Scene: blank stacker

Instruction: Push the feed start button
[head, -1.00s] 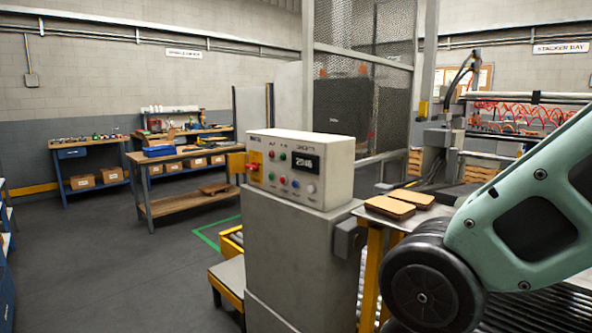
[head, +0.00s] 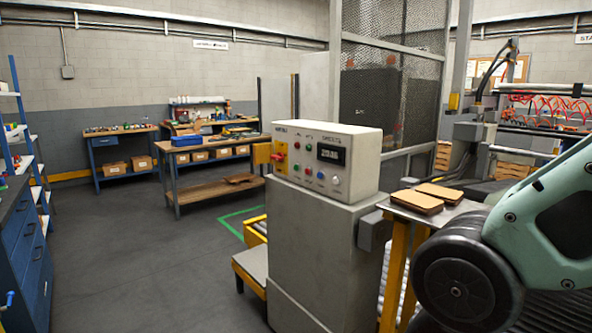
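A pale control box (head: 324,160) sits on top of a grey pedestal (head: 318,247) right of the middle. Its front carries several small coloured buttons, including green, red and blue ones, a dark numeric display (head: 331,154) and a white knob (head: 336,181). A red switch on a yellow plate (head: 281,156) is at its left end. The labels are too small to read, so I cannot tell which button is the feed start button. My green arm shows at the right edge, apart from the box. My gripper is not in view.
Brown blanks (head: 418,202) lie on a small yellow-legged table right of the pedestal. A low yellow-framed step (head: 252,268) stands at its left. Workbenches (head: 215,191) stand behind, a blue cabinet (head: 22,250) at far left. The floor (head: 140,265) between is clear.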

